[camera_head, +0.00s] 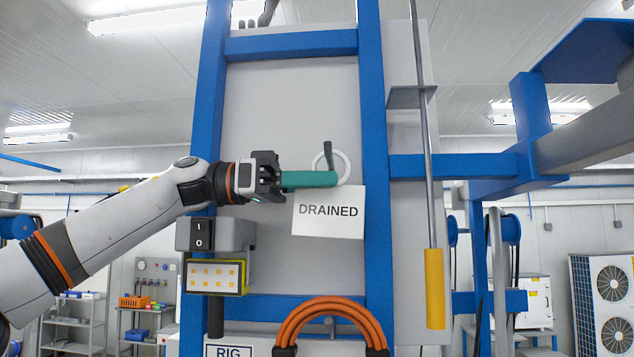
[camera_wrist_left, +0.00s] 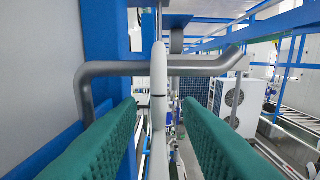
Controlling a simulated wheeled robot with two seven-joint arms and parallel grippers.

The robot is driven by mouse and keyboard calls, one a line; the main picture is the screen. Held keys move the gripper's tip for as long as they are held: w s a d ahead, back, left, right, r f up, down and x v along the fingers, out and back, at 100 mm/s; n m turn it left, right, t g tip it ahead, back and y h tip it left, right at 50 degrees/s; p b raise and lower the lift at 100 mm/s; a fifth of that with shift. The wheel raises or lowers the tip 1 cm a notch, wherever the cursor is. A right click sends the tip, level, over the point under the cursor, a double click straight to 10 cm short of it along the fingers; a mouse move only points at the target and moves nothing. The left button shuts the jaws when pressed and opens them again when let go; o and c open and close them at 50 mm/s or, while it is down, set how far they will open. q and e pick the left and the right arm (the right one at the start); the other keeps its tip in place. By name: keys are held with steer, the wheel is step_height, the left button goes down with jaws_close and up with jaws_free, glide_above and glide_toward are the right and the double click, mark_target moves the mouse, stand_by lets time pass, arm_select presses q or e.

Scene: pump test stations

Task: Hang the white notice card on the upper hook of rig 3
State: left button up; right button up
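The white notice card (camera_head: 328,222), printed DRAINED, hangs before the grey rig panel with its white ring (camera_head: 345,163) at the top. The upper hook (camera_head: 328,153) rises in front of the ring's upper part. In the left wrist view the hook (camera_wrist_left: 120,68) is a grey bar with an upturned end, and the ring (camera_wrist_left: 158,80) shows edge-on across it. The ring looks to be around the hook; whether it rests on it I cannot tell. My left gripper (camera_head: 325,179) is open, its green pads either side of the ring with gaps. My right gripper is not in view.
Blue posts (camera_head: 373,130) frame the panel. Below my left arm are a switch box (camera_head: 232,235) and a lit indicator (camera_head: 215,277). An orange hose coil (camera_head: 333,310) hangs below the card. A pipe with a yellow sleeve (camera_head: 434,288) stands to the right.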

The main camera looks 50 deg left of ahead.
arm_select(q)
steer(key=shift+s+a, duration=0.2)
steer(key=shift+a, duration=0.1)
steer(key=b+v, duration=0.2)
steer(key=v, duration=0.5)
steer(key=shift+w+d, duration=0.1)
steer(key=shift+d, duration=0.05)
